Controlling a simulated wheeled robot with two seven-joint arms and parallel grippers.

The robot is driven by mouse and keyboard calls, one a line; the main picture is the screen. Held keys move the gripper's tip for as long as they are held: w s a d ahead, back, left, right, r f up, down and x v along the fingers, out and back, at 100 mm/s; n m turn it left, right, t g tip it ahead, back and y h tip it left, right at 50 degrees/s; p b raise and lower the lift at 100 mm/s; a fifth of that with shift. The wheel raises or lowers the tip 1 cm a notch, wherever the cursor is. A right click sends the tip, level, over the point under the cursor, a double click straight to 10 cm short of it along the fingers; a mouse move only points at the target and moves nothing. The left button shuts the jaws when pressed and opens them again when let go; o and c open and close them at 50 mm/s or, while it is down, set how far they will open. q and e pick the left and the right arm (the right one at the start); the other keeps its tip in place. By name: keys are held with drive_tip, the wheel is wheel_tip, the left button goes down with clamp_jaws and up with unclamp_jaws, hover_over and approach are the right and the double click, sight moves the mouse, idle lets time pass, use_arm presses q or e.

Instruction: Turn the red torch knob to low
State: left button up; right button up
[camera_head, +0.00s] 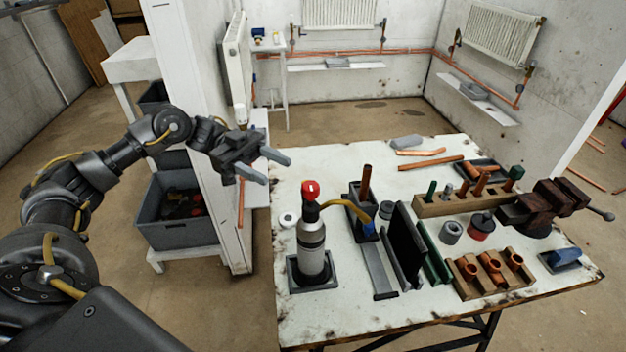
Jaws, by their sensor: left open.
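The torch (311,243) stands upright on a dark square base (330,283) at the left part of the workbench. Its red knob (310,190) is on top, with a small white mark on it; the mark is too small to read as a setting. A yellow-brown hose (346,206) runs from the torch top to a blue-handled part on the right. My left gripper (271,168) is open and empty, up and to the left of the red knob and apart from it. My right gripper is not in view.
The white workbench (308,330) also holds an upright copper pipe (365,182), dark upright plates (407,245), a wooden block with copper fittings (467,287) and a vise (545,207). A white wall edge (232,240) stands behind my left arm. Free room lies above the bench's left part.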

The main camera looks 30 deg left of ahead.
sight(311, 185)
use_arm(q)
drive_tip(key=d+p, duration=0.1)
drive_tip(key=d, duration=0.2)
drive_tip(key=d+p, duration=0.1)
drive_tip(key=d, duration=0.1)
drive_tip(key=s+d+p, duration=0.1)
drive_tip(key=d, duration=0.2)
drive_tip(key=shift+d+r+p, duration=0.1)
drive_tip(key=shift+d+p, duration=0.2)
drive_tip(key=shift+d, duration=0.75)
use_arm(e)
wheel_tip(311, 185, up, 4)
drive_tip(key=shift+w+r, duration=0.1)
use_arm(q)
drive_tip(key=shift+s, duration=0.1)
drive_tip(key=shift+c, duration=0.2)
